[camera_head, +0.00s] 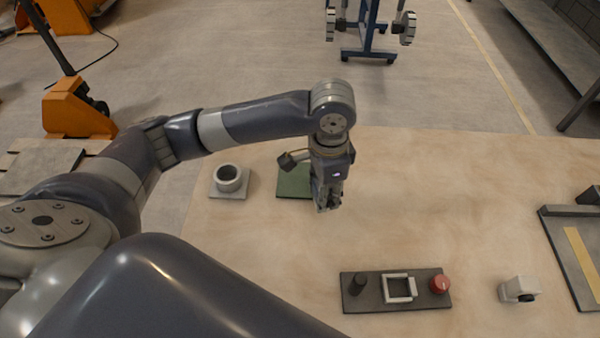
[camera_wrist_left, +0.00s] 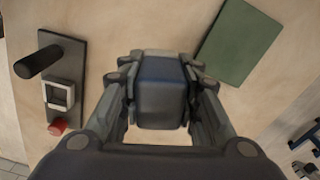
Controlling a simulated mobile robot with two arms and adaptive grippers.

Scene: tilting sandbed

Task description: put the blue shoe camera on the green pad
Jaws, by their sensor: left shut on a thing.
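My left gripper (camera_head: 324,203) points down over the table, just right of the green pad (camera_head: 292,181). In the left wrist view it is shut on the blue shoe camera (camera_wrist_left: 161,92), a dark blue block between the fingers. In the head view the fingers hide most of the camera. The green pad also shows in the left wrist view (camera_wrist_left: 240,42), to the upper right of the held camera and apart from it in the picture. My right gripper is not in view.
A grey ring on a plate (camera_head: 229,179) stands left of the pad. A dark board (camera_head: 420,301) with a black post, a square frame and a red knob (camera_head: 440,284) lies at the front. A white block-like device (camera_head: 518,289) stands right of it. The table middle is clear.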

